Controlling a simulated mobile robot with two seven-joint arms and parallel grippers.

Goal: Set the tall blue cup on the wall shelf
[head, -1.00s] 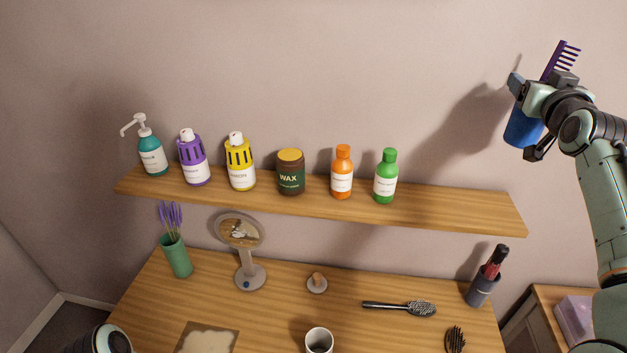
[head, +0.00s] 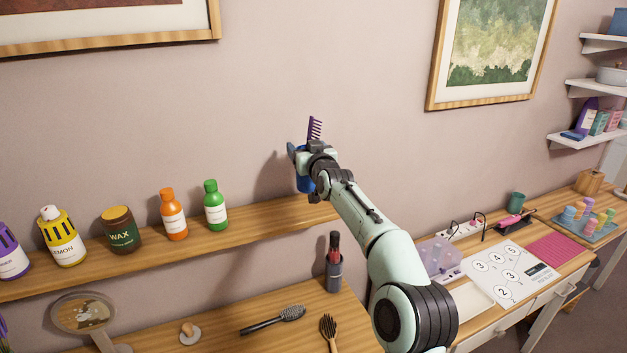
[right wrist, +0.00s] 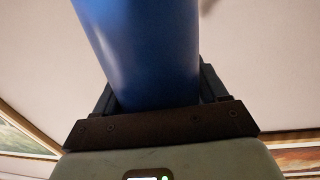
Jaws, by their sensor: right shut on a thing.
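The tall blue cup (head: 304,184) is in my right gripper (head: 303,168), which is shut on it, and a purple comb (head: 314,128) sticks up out of it. The cup looks upright at the right end of the wooden wall shelf (head: 270,222). My gripper and arm hide part of it and that shelf end, so I cannot tell whether its base touches the wood. In the right wrist view the blue cup (right wrist: 145,50) fills the space between the fingers. My left gripper is not in view.
A green bottle (head: 215,205), an orange bottle (head: 173,214), a wax jar (head: 121,231) and a yellow bottle (head: 61,237) stand along the shelf. Bare shelf lies between the green bottle and the cup. A dark holder (head: 334,272) stands on the table below.

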